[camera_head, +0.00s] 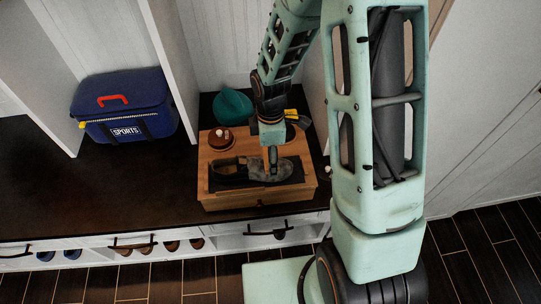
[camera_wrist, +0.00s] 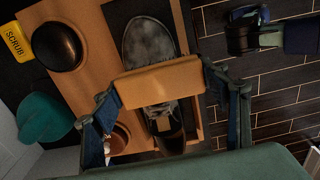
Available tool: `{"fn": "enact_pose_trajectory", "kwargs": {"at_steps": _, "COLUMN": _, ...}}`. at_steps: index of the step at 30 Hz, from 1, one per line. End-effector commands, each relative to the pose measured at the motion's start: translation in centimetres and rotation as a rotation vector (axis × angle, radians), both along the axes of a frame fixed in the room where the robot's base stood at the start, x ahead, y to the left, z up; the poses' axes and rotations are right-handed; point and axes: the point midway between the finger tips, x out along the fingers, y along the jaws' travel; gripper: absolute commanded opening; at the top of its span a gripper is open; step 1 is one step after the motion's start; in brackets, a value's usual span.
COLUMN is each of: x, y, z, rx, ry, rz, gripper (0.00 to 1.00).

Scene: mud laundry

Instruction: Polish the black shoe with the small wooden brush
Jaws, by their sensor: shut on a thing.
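The black shoe (camera_head: 284,168) lies on a dark mat on top of a wooden box, its toe to the right and its opening to the left. Its toe (camera_wrist: 150,42) looks grey and dusty in the wrist view. My gripper (camera_head: 271,152) is above the shoe's middle. In the wrist view its fingers are shut on the two ends of the small wooden brush (camera_wrist: 160,82), which lies across the shoe. The brush hides part of the shoe's middle. Bristles are hidden, so I cannot tell whether they touch the shoe.
The wooden box (camera_head: 235,201) stands on a dark bench (camera_head: 100,205). A round brown container (camera_head: 221,141) and a teal cloth item (camera_head: 232,107) are behind the shoe. The wrist view shows a dark dome (camera_wrist: 57,46) and yellow SCRUB item (camera_wrist: 16,43). A blue sports bag (camera_head: 124,106) stands left.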

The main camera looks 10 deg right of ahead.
Motion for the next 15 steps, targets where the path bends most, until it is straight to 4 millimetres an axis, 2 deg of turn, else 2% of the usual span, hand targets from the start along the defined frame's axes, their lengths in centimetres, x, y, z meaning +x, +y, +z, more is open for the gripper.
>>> {"fn": "enact_pose_trajectory", "kwargs": {"at_steps": 15, "x": 0.03, "y": -0.41, "z": 0.18, "rx": 0.0, "ry": -0.001, "rz": -0.001, "gripper": 0.49}}
